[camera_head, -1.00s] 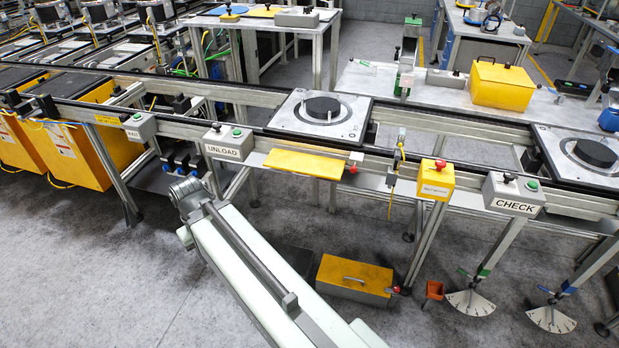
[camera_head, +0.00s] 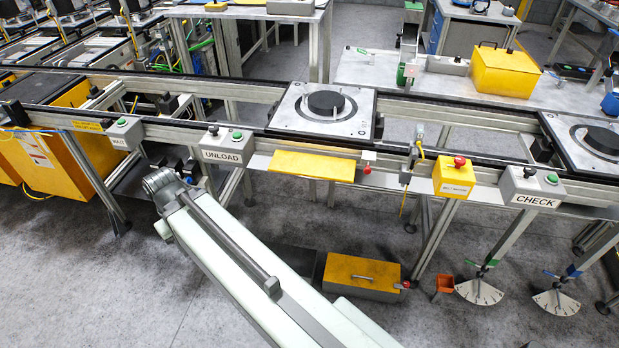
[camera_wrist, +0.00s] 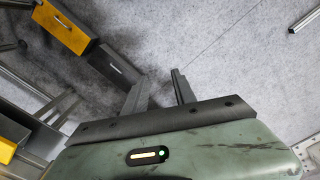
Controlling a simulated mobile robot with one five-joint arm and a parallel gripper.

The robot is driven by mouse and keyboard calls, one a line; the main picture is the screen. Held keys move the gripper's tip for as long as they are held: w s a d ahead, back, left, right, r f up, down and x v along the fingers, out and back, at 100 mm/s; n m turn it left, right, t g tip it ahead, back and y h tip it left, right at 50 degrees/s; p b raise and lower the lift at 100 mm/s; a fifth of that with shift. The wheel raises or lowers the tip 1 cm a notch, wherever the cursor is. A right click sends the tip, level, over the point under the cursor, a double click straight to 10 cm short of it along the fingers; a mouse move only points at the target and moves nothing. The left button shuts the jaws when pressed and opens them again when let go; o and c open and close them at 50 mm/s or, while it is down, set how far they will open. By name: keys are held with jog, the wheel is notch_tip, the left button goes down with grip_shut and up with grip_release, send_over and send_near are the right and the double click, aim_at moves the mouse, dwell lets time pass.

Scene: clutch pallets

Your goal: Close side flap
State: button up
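A flat yellow panel (camera_head: 313,164), which looks like the side flap, sticks out level below the conveyor's front rail. It has a red knob (camera_head: 367,170) at its right end. The head view shows my arm reaching up from the bottom, its upper joint left of and below the panel. My gripper is out of sight there. In the wrist view my gripper (camera_wrist: 160,82) has its two fingers apart with bare floor between them, and it holds nothing. The panel cannot be clearly made out in the wrist view.
A yellow-lidded box (camera_head: 361,276) stands on the floor under the conveyor; a similar box (camera_wrist: 63,28) shows in the wrist view. UNLOAD (camera_head: 226,148) and CHECK (camera_head: 532,190) button boxes and a yellow stop box (camera_head: 454,178) jut from the rail.

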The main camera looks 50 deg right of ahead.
jog(key=w+d+f+m+t+y+b, duration=0.1)
jog(key=w+d+f+m+y+b, duration=0.15)
jog(key=f+b, duration=1.75)
jog(key=w+d+f+m+y+b, duration=0.1)
jog(key=d+f+m+b, duration=0.15)
jog(key=f+b, duration=1.75)
jog(key=w+d+r+m+t+y, duration=0.3)
jog(key=d+r+m+t+y, duration=0.15)
jog(key=d+r+m, duration=0.5)
jog(key=m+t+y+p, duration=0.2)
jog(key=m+t+p, duration=0.1)
jog(key=m+t, duration=1.4)
send_near(313, 171)
jog(key=w, duration=0.3)
jog(key=w+a+m+g, duration=0.1)
jog(key=w, duration=0.1)
jog(key=w+a+g, duration=0.1)
jog(key=w, duration=0.2)
jog(key=shift+w+r+m+g, duration=0.25)
jog(key=shift+w+m, duration=0.1)
